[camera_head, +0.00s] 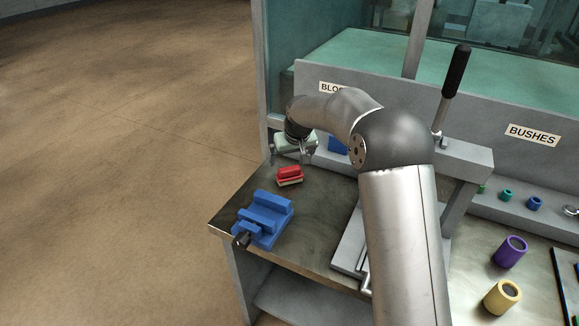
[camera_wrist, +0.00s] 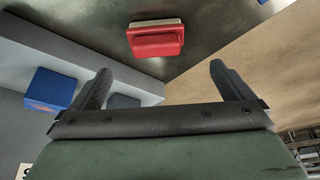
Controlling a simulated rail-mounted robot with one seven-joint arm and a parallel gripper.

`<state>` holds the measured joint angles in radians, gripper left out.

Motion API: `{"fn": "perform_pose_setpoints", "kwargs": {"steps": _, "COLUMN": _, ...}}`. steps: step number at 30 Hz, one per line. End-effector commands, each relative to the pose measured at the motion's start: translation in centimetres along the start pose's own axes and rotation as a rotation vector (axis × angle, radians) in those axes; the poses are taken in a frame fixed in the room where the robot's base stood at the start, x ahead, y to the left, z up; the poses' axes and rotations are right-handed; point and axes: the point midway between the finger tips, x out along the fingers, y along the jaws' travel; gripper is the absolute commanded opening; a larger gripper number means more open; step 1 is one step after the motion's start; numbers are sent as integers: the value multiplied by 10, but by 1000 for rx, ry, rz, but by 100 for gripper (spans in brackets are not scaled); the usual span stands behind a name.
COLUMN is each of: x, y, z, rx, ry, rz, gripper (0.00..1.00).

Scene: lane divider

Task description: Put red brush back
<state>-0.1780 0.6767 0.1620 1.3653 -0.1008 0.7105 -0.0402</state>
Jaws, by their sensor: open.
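The red brush (camera_head: 289,174) lies on the workbench near its left end, with a red top and a pale strip beneath. It also shows in the wrist view (camera_wrist: 156,40), beyond my fingertips and apart from them. My gripper (camera_head: 305,155) is open and empty, close behind the brush in the head view. Its two fingers stand wide apart in the wrist view (camera_wrist: 160,88).
A blue vise (camera_head: 265,217) sits on the bench in front of the brush. A blue block (camera_wrist: 50,90) sits on a grey ledge. Purple (camera_head: 511,251) and yellow (camera_head: 502,297) bushes stand at right. A black-handled lever (camera_head: 455,75) rises behind my arm.

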Motion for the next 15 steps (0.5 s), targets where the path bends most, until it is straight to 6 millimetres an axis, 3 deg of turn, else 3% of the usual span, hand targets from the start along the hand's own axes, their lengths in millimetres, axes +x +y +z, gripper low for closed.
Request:
{"fn": "perform_pose_setpoints", "kwargs": {"steps": 11, "x": -21, "y": 2, "z": 4, "rx": 3, "ry": -4, "rz": 3, "gripper": 100}}
{"fn": "perform_pose_setpoints", "kwargs": {"steps": 15, "x": -57, "y": 14, "z": 37, "rx": 27, "ry": -39, "rz": 25, "gripper": 100}}
